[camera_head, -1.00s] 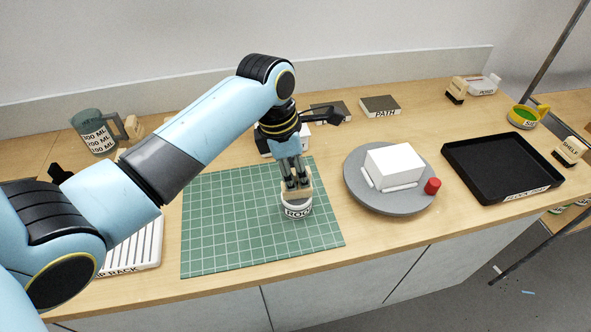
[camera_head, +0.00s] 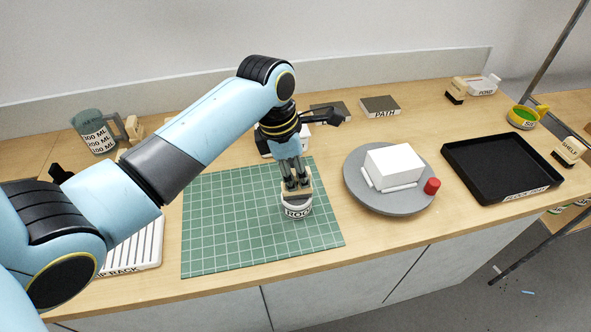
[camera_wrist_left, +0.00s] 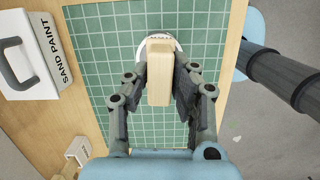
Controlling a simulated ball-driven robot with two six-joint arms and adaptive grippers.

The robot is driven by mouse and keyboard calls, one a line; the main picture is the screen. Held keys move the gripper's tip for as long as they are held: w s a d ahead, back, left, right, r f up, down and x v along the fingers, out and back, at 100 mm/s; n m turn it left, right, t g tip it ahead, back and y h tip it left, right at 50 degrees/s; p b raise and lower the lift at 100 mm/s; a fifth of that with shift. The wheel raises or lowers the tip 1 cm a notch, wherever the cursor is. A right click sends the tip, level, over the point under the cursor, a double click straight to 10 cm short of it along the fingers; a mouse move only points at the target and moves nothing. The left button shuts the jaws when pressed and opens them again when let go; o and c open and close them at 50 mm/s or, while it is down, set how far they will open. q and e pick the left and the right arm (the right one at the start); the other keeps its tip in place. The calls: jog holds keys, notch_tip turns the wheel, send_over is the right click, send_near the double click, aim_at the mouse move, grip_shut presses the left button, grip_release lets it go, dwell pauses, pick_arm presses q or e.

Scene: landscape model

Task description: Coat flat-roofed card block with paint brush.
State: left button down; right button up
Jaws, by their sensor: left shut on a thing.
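The flat-roofed card block (camera_head: 395,160) is white and sits on a round grey turntable (camera_head: 383,203), right of the green mat. My left gripper (camera_head: 296,183) is shut on a beige block-shaped handle, which I take to be the paint brush (camera_wrist_left: 160,78). It holds the brush upright over a small white pot (camera_head: 297,210) on the mat, with a label that seems to begin "ROC". The brush's lower end is hidden in or behind the pot. The pot's rim shows behind the handle in the left wrist view (camera_wrist_left: 148,43). My right gripper is not in view.
The green cutting mat (camera_head: 222,235) is mostly bare. A red knob (camera_head: 432,186) sits at the turntable's edge. A black tray (camera_head: 470,185) stands farther right. A white box marked "SAND PAINT" (camera_wrist_left: 40,85) lies beside the mat. A measuring jug (camera_head: 93,133) stands back left.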

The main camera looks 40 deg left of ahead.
aim_at(295, 172)
pick_arm(q)
jog(key=shift+s, duration=0.1)
jog(key=shift+r, duration=3.45)
jog(key=shift+f, duration=0.1)
